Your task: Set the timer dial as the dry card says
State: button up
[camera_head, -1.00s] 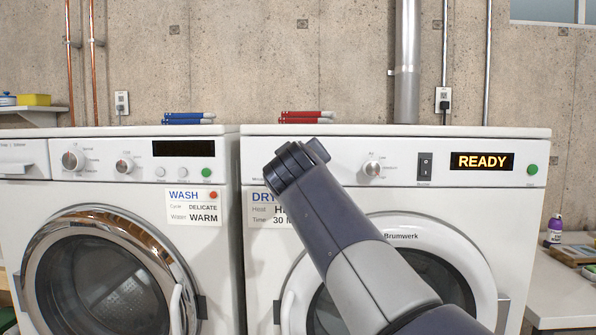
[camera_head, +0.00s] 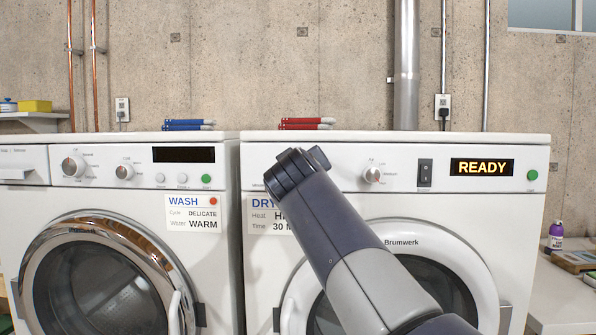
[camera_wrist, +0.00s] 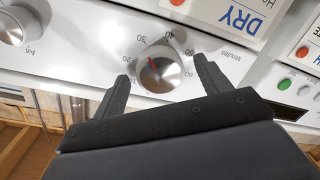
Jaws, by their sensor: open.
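The silver timer dial (camera_wrist: 164,72) shows in the wrist view, upside down, with minute numbers around it. Its red mark points up-left, close to the 30. My gripper (camera_wrist: 162,70) is open, with one finger on each side of the dial; I cannot tell whether either touches it. The dry card (camera_head: 256,215) on the dryer front reads Heat "H…" and Time "30 M…", the rest hidden behind my arm. Part of it shows in the wrist view (camera_wrist: 236,18). In the head view my arm hides the dial and gripper.
The dryer's heat knob (camera_head: 373,175), black rocker switch (camera_head: 425,172), display (camera_head: 482,167) reading READY and green button (camera_head: 532,175) lie right of my arm. The washer (camera_head: 120,225) with its wash card (camera_head: 194,214) stands to the left.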

jog(key=shift+s, duration=0.1)
jog(key=s+b, duration=0.1)
jog(key=s, duration=0.9)
jog(key=shift+s+d+r, duration=0.15)
jog(key=shift+s+r, duration=0.15)
jog(key=shift+w, duration=0.1)
jog(key=w+p, duration=0.1)
jog(key=w, duration=0.9)
jog(key=shift+w+f, duration=0.3)
